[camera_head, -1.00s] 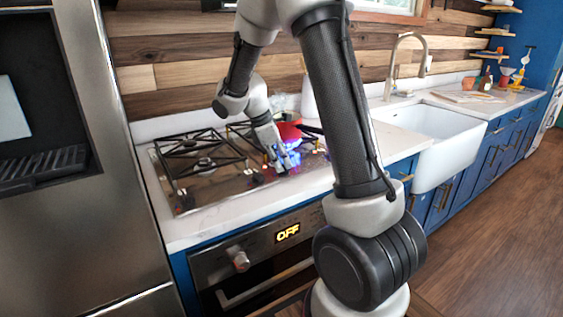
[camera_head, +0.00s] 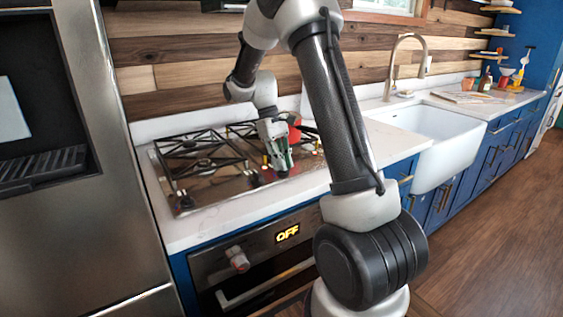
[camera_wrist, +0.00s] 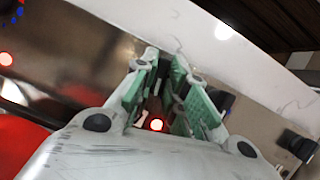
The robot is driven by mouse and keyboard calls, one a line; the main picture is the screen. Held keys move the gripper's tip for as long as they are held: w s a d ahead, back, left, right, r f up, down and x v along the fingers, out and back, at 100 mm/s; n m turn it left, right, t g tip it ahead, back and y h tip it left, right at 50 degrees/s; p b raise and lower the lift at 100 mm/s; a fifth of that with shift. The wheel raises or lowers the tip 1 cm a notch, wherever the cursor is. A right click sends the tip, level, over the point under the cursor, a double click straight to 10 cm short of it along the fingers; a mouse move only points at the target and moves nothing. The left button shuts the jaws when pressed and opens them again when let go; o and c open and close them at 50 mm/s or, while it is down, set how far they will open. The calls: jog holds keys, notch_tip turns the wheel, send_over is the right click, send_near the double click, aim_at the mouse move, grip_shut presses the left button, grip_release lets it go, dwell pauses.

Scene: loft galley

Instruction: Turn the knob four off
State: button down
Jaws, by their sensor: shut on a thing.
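The gas cooktop (camera_head: 215,187) is set into the white counter, with dark knobs along its front edge. My gripper (camera_head: 281,168) points down at the front right of the cooktop, with its green pads facing each other. In the wrist view my gripper (camera_wrist: 176,100) is shut on a knob that the fingers mostly hide. I cannot read which knob it is. Two other dark knobs show to the right in the wrist view, one beside the right finger (camera_wrist: 226,101) and one farther off (camera_wrist: 297,145).
A red pot (camera_head: 294,133) stands on the cooktop behind my gripper; it also fills the lower left of the wrist view (camera_wrist: 22,148). The oven (camera_head: 262,253) below shows "OFF". The white sink (camera_head: 432,125) is to the right, with bare counter (camera_head: 385,140) between.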

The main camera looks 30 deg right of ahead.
jog(key=shift+s+f+m+y, duration=0.15)
jog(key=shift+m+y, duration=0.25)
jog(key=shift+m, duration=0.7)
jog(key=c, duration=1.4)
grip_release()
jog(key=shift+c, duration=0.2)
jog(key=shift+w+r, duration=0.25)
jog(key=shift+r, duration=0.15)
jog(key=v, duration=1.1)
jog(key=shift+w+d, duration=0.1)
jog(key=shift+w, duration=0.05)
